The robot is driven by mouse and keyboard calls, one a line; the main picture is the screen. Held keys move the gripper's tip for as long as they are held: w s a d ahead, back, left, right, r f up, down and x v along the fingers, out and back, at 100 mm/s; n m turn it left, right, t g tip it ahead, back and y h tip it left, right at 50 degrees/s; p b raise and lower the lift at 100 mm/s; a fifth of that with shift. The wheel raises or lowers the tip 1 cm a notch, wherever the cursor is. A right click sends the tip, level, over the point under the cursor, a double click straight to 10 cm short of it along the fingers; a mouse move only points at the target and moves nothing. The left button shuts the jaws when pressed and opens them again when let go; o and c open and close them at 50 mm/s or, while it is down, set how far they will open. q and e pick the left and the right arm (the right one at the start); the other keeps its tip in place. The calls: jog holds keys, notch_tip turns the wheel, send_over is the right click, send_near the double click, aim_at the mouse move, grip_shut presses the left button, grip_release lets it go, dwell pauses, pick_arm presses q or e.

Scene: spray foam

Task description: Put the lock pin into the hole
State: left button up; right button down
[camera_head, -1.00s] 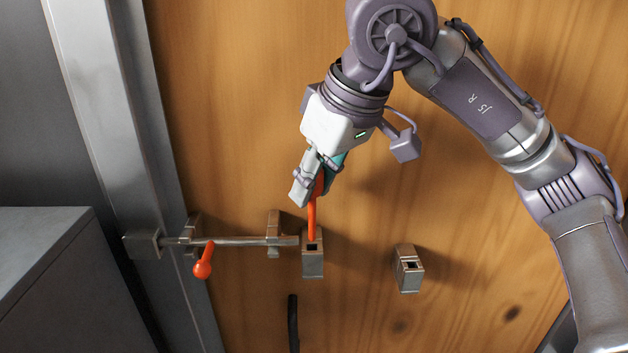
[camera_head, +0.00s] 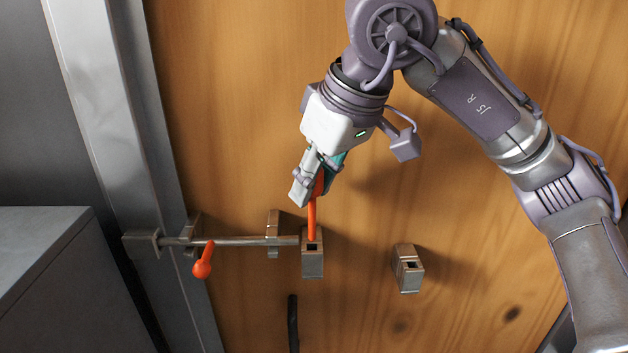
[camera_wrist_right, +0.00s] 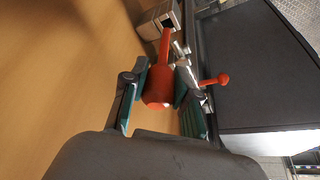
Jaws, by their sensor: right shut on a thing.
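The orange lock pin (camera_head: 312,218) is held upright in my right gripper (camera_head: 310,190). Its lower tip is at the square hole (camera_head: 311,247) in the top of the middle metal block (camera_head: 312,265); I cannot tell how far it is in. In the right wrist view the pin's thick head (camera_wrist_right: 158,88) sits between the two green-padded fingers (camera_wrist_right: 160,85), and its thin shaft points to the block (camera_wrist_right: 160,18). My left gripper is not in view.
A sliding bolt (camera_head: 235,241) with an orange knob (camera_head: 202,268) runs left from the middle block to the metal door frame (camera_head: 130,140). A second holed block (camera_head: 409,268) is at right. A dark handle (camera_head: 293,322) is below. A grey cabinet (camera_head: 60,280) stands at lower left.

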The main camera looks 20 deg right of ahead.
aim_at(315, 216)
jog(key=shift+f+b, duration=2.35)
jog(key=shift+f, duration=0.55)
jog(key=c, duration=0.8)
grip_release()
jog(key=shift+r, duration=0.1)
jog(key=v, duration=1.2)
jog(key=shift+d, duration=0.1)
